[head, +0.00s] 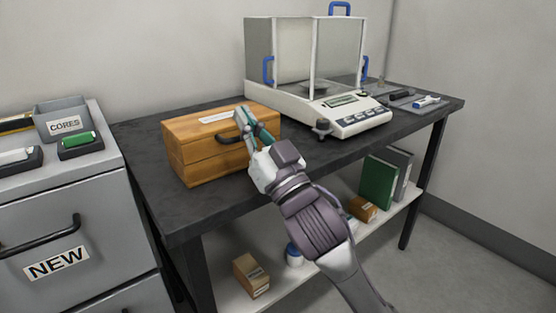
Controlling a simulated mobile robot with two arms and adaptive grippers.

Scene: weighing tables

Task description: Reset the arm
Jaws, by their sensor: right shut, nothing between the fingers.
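My right arm comes in from the lower right, and its gripper (245,117) is shut and empty. In the picture it overlaps the right part of the wooden box (195,154), near the box's dark handle (227,138). I cannot tell whether the fingers touch the box or handle. The box stands closed on the left part of the dark table (190,211). My left gripper is not in view.
A balance (362,120) with a glass draft shield stands right of the box. A grey cabinet (95,205) marked NEW is at left, with a CORES bin (62,125) on top. The lower shelf (232,296) holds small boxes and binders.

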